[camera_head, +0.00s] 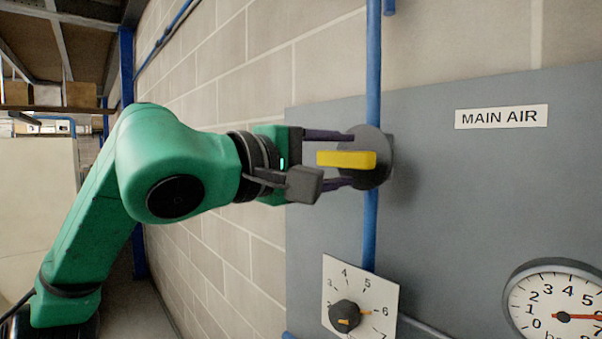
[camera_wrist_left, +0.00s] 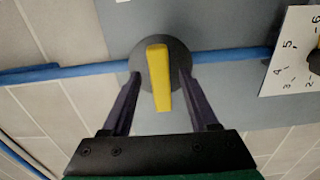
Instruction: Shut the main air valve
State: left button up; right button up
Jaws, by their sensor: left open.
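The main air valve has a yellow lever handle (camera_head: 346,159) on a round dark grey body (camera_head: 378,142), set on a vertical blue pipe (camera_head: 373,60). The handle lies across the pipe in the head view. A "MAIN AIR" label (camera_head: 501,117) is on the panel to the right. My left gripper (camera_head: 345,161) is open, with one finger on each side of the yellow handle. The left wrist view shows the handle (camera_wrist_left: 159,78) between the two fingers (camera_wrist_left: 158,90), with visible gaps on both sides. My right gripper is not in view.
A grey panel (camera_head: 450,200) is behind the valve on a block wall (camera_head: 250,60). Below the valve is a numbered dial with a black knob (camera_head: 345,315). A round gauge (camera_head: 565,305) is at the lower right. Racks with boxes (camera_head: 60,95) are at the far left.

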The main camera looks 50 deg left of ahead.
pick_arm(q)
jog(key=s+b, duration=0.3)
jog(key=s, duration=0.8)
jog(key=shift+s, duration=0.4)
jog(key=shift+d, duration=0.1)
jog(key=shift+f, duration=0.1)
